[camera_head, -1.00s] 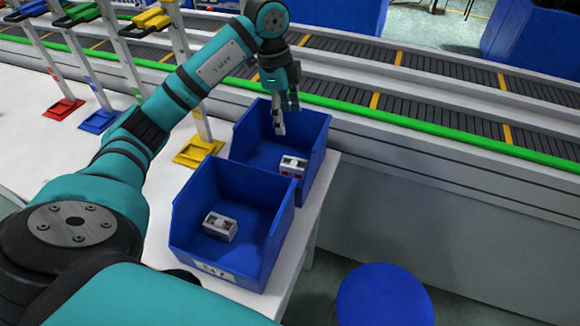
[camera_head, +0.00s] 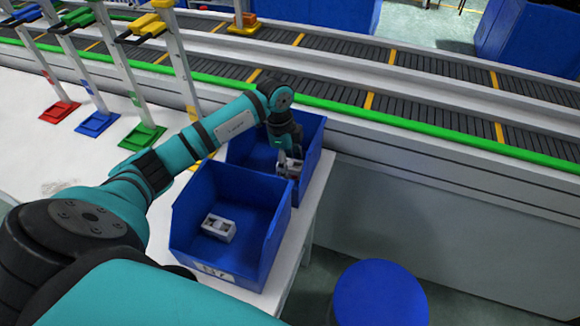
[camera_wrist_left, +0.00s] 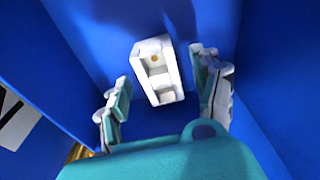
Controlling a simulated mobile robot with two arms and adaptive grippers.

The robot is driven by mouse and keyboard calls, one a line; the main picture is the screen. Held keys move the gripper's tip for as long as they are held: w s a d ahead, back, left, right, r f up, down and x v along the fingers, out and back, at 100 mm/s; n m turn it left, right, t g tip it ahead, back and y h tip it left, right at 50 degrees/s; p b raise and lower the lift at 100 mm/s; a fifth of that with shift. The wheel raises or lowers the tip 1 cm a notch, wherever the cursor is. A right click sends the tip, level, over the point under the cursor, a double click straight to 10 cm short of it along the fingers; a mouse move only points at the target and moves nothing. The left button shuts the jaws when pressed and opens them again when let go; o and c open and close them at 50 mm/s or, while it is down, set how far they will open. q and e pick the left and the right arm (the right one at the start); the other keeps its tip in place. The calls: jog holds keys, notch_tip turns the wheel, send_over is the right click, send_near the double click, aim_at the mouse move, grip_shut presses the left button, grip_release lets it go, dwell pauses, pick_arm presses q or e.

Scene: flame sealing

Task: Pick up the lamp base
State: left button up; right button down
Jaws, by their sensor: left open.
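A small white block-shaped part, which I take for the lamp base (camera_wrist_left: 155,75), lies on the floor of the far blue bin (camera_head: 313,150). In the left wrist view it has a yellowish spot near its far end and lies between the two fingers of my left gripper (camera_wrist_left: 164,88). The fingers are open, with a visible gap to the part on each side. In the head view my left gripper (camera_head: 286,157) is down inside the far bin and largely hides the part. A second light grey part (camera_head: 218,228) lies in the near blue bin (camera_head: 192,208). My right gripper is out of view.
Upright stands with red, blue and green feet (camera_head: 142,137) line the white table (camera_head: 30,160) at left. A conveyor (camera_head: 420,115) with a green rail runs behind. A round blue stool (camera_head: 380,295) is at front right. The bin walls closely surround my gripper.

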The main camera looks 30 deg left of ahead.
pick_arm(q)
jog(key=shift+w+d+f, duration=0.1)
jog(key=shift+f, duration=0.7)
jog(key=shift+c, duration=0.5)
jog(key=c, duration=1.1)
jog(key=shift+c, duration=0.3)
jog(key=shift+r, duration=0.15)
